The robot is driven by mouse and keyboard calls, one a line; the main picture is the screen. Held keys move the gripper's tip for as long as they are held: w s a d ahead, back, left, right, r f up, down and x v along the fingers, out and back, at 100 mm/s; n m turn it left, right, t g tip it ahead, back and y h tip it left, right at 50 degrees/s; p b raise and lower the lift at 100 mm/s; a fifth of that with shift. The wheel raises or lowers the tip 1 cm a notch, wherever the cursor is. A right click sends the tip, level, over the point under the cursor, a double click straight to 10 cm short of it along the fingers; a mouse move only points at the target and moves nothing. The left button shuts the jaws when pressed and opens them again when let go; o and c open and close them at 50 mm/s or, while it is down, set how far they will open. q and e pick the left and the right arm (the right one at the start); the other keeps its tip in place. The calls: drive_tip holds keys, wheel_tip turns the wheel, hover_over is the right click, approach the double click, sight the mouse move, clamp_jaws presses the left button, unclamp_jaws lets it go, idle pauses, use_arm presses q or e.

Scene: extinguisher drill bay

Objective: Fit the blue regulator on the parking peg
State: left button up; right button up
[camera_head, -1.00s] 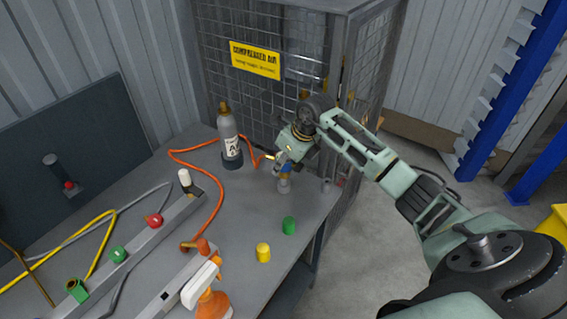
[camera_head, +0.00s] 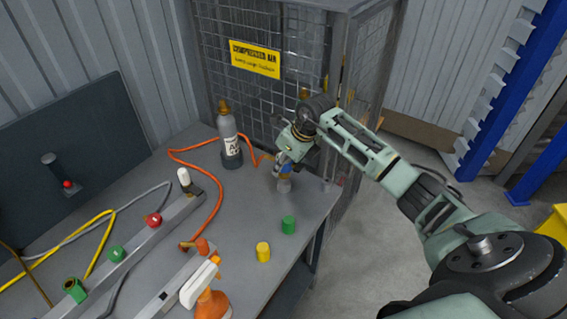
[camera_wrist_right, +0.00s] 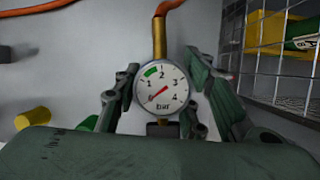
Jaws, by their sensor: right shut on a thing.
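My right gripper (camera_head: 281,163) is shut on the blue regulator (camera_head: 286,169) near the table's right back edge. In the right wrist view the regulator's white gauge dial (camera_wrist_right: 161,90) sits between the fingers, with a brass fitting (camera_wrist_right: 159,38) and an orange hose end above it. A short grey post (camera_head: 284,186), apparently the parking peg, stands on the table directly below the regulator in the head view. I cannot tell whether the regulator is seated on it or just above it. The wrist view hides the peg. My left gripper is not in view.
A grey bottle (camera_head: 228,136) stands left of the gripper, beside the mesh cage (camera_head: 262,105). The orange hose (camera_head: 214,205) curves over the table. Green (camera_head: 288,225) and yellow (camera_head: 263,252) caps stand in front. A spray bottle (camera_head: 208,300) and rails occupy the near left.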

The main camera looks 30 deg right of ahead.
drive_tip(key=shift+f+b, duration=0.65)
drive_tip(key=shift+f, duration=0.25)
drive_tip(key=shift+f+b, duration=0.7)
drive_tip(key=shift+f, duration=0.05)
idle(0.9)
drive_tip(key=o, duration=1.2)
drive_tip(key=shift+o, duration=0.3)
drive_tip(key=shift+s, duration=0.1)
drive_tip(key=v, duration=1.2)
